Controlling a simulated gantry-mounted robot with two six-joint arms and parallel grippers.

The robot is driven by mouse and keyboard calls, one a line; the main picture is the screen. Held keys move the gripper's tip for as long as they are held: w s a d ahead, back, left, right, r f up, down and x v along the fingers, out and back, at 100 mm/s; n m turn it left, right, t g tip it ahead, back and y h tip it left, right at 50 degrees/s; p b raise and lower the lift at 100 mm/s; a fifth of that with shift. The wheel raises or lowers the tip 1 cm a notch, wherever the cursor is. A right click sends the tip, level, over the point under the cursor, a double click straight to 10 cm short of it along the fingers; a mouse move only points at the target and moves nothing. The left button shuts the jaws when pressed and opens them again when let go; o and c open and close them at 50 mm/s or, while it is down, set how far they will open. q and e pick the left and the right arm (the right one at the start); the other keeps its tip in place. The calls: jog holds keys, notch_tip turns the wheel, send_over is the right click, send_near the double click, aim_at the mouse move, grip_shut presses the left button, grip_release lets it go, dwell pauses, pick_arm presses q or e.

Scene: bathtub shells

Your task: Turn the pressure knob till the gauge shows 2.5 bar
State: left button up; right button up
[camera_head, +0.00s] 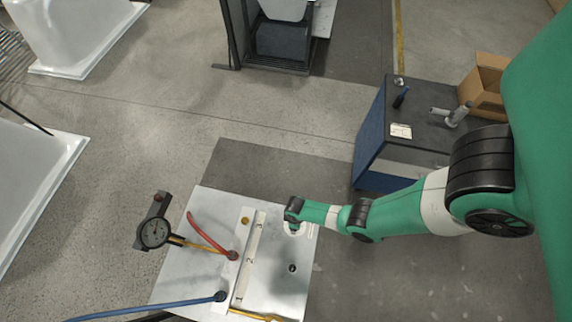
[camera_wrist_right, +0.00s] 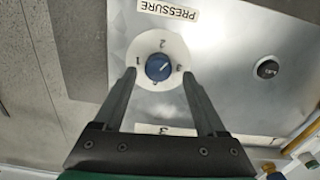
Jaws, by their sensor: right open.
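The blue pressure knob (camera_wrist_right: 158,66) sits on a round white dial plate (camera_wrist_right: 147,48) with numbers around it, under an upside-down PRESSURE label (camera_wrist_right: 168,9). Its light mark points up and to the right in the wrist view. My right gripper (camera_wrist_right: 158,75) is open, with one fingertip on each side of the knob; I cannot tell whether either touches it. In the head view my right wrist (camera_head: 293,208) is over the dial and hides the knob. The round pressure gauge (camera_head: 153,233) is at the panel's left; its reading is too small to tell. My left gripper is not in view.
The metal panel (camera_head: 270,292) carries a black knob (camera_head: 292,268), a numbered white strip (camera_head: 250,255), and red, yellow and blue hoses (camera_head: 150,308). A dark blue cabinet (camera_head: 372,150) and a cardboard box (camera_head: 485,90) stand at the right. White tub shells (camera_head: 75,30) are at the left.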

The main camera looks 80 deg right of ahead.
jog(key=shift+s+d+f+b, duration=0.15)
jog(key=shift+f+b, duration=0.15)
jog(key=shift+f, duration=0.55)
jog(key=shift+r, duration=0.1)
grip_shut()
